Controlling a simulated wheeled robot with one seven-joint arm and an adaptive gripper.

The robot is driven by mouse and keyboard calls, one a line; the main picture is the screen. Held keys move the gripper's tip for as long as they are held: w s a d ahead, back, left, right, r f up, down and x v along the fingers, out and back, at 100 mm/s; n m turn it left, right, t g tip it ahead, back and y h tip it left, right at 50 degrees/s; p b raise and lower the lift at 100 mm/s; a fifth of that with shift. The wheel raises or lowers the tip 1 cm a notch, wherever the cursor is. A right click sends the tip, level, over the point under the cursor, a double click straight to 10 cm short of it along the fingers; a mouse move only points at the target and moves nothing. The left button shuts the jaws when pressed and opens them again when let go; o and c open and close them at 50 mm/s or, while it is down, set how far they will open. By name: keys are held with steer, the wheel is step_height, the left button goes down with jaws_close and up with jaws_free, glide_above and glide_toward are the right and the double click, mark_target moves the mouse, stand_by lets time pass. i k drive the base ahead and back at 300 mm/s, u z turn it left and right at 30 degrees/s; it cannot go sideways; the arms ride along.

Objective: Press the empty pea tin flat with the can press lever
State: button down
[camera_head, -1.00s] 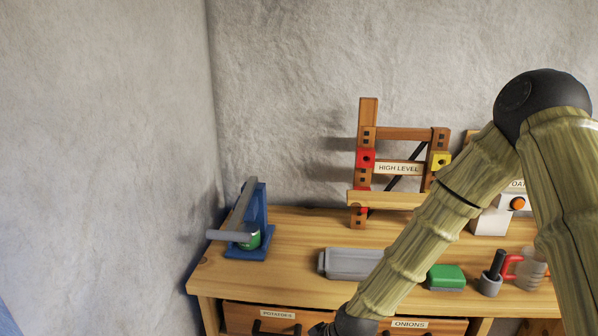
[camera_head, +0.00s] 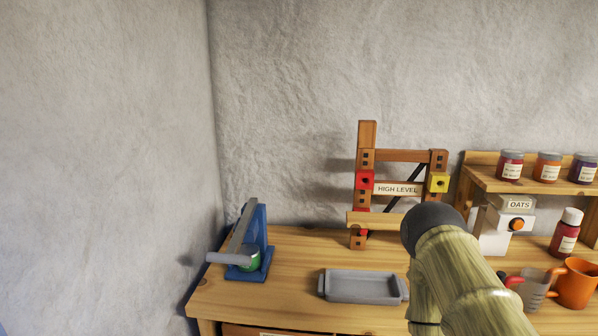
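The can press stands at the left end of the wooden bench. It has a blue frame (camera_head: 262,229) and a grey lever (camera_head: 242,232) that slopes down toward me, with a grey cross handle (camera_head: 228,259) at its front end. The green pea tin (camera_head: 250,264) sits upright in the press on the blue base, partly hidden by the lever and handle. I cannot tell whether the lever touches the tin. It does not look flattened. My arm bends at the right of the picture and runs down out of the bottom edge. My gripper is not in view.
A grey tray (camera_head: 364,288) lies on the bench (camera_head: 300,250) right of the press. Behind it stands a wooden rack with a HIGH LEVEL sign (camera_head: 397,189). An oats dispenser (camera_head: 493,230), an orange mug (camera_head: 575,284) and shelf jars (camera_head: 548,167) are at right. Bench between press and tray is clear.

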mark_target(245, 229)
steer(key=z, duration=1.65)
steer(key=k, duration=1.25)
steer(key=u, duration=1.4)
steer(key=i, duration=0.5)
steer(key=u, duration=0.05)
